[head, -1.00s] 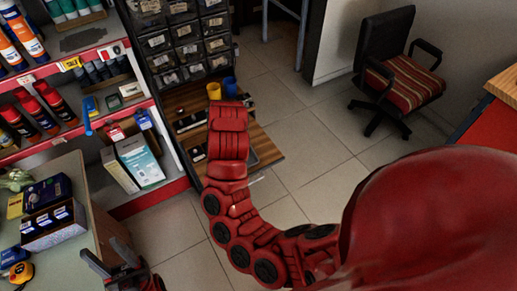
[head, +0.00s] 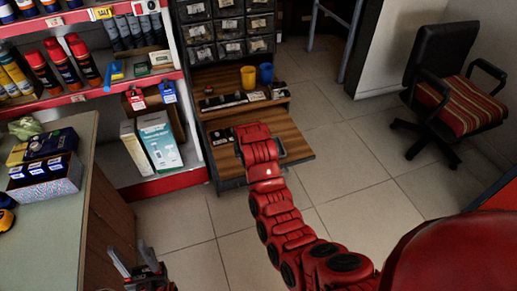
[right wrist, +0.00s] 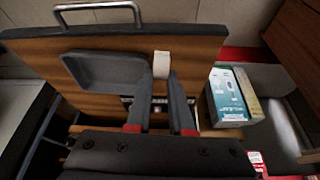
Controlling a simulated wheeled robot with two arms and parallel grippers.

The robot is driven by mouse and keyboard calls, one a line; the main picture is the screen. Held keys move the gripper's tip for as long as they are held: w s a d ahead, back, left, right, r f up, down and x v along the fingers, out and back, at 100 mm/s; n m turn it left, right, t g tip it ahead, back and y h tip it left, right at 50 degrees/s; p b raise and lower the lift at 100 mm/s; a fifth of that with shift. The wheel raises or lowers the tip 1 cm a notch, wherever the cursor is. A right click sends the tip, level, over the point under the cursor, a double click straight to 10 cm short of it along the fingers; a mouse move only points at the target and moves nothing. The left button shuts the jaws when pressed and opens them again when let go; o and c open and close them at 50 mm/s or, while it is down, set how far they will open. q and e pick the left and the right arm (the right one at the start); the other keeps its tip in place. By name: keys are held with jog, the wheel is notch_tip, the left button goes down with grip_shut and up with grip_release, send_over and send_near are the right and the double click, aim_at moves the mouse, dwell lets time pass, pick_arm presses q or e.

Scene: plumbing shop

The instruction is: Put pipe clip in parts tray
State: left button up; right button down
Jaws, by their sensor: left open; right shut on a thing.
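The pipe clip (right wrist: 161,62) shows as a small pale block in the right wrist view. My right gripper (right wrist: 160,82) is shut on it. The parts tray (right wrist: 105,72) is a shallow grey tray on a wooden pull-out board, just left of the clip in that view. It looks empty, and the clip appears beside its right end; I cannot tell the height. In the head view my red right arm hides the right gripper, the clip and most of the tray. My left gripper (head: 138,268) is open and empty at the lower left, beside the counter.
The wooden board (head: 292,138) juts from a cabinet of small drawers (head: 229,27). A yellow cup (head: 248,77) and a blue cup (head: 266,73) stand behind it. Shelves with boxes (head: 160,141) stand left. A counter (head: 62,235) is at left; a chair (head: 455,95) stands right.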

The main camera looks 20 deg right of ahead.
jog(key=w+d, duration=0.1)
jog(key=w, duration=0.1)
jog(key=w+d, duration=0.4)
jog(key=shift+w+d+f, duration=0.1)
jog(key=shift+w+f, duration=0.25)
jog(key=shift+w+d+f, duration=0.2)
jog(key=shift+w+d, duration=0.55)
jog(key=shift+f+b, duration=0.6)
jog(key=shift+f, duration=1.1)
jog(key=shift+f, duration=0.15)
jog(key=c, duration=0.8)
grip_release()
